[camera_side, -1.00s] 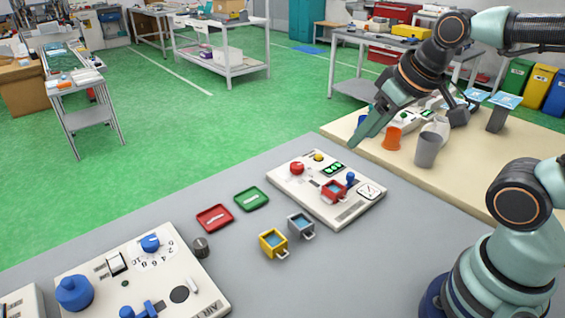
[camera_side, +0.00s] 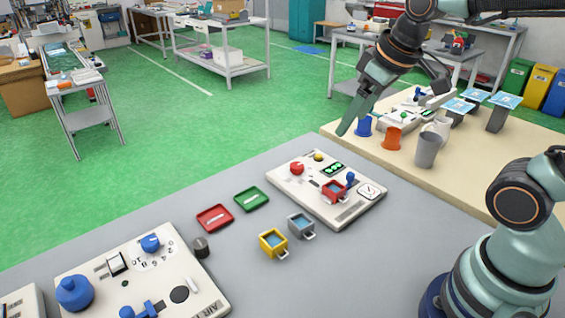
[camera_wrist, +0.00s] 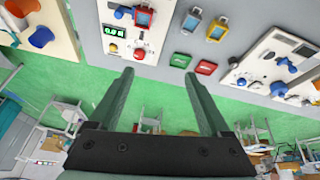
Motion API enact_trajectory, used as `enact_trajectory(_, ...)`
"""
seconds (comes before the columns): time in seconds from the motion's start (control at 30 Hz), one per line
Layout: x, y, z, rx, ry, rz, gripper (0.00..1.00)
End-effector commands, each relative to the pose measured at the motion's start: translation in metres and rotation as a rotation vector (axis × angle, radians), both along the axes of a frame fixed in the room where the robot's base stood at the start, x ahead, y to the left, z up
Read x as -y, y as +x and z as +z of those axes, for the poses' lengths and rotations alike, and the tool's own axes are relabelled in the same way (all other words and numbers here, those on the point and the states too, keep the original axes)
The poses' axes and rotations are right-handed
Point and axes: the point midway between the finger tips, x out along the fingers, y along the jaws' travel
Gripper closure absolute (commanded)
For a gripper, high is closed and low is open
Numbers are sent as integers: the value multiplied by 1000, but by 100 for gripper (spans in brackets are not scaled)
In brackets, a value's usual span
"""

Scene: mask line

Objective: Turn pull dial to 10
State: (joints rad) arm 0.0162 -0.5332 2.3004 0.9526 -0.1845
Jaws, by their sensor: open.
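The dial is a blue knob (camera_side: 151,243) on a white numbered scale, on the white panel (camera_side: 205,300) at the lower left of the side view. The digits are too small to read the pointer's setting surely. In the wrist view the dial (camera_wrist: 278,88) appears at the right, with the picture turned over. My gripper (camera_side: 347,128) is high in the upper right of the side view, far from the dial and beyond the panel with the red knob. In the wrist view my gripper (camera_wrist: 159,74) has its two fingers wide apart with nothing between them.
Cups stand on the beige table (camera_side: 465,185).

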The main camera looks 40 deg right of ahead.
Motion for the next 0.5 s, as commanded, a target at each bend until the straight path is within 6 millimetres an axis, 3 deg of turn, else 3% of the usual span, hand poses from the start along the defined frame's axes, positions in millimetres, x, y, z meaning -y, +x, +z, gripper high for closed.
enact_trajectory(0.27,13,68,4,-127,-105,261,19)
enact_trajectory(0.5,26,125,-17,-228,-165,497,19)
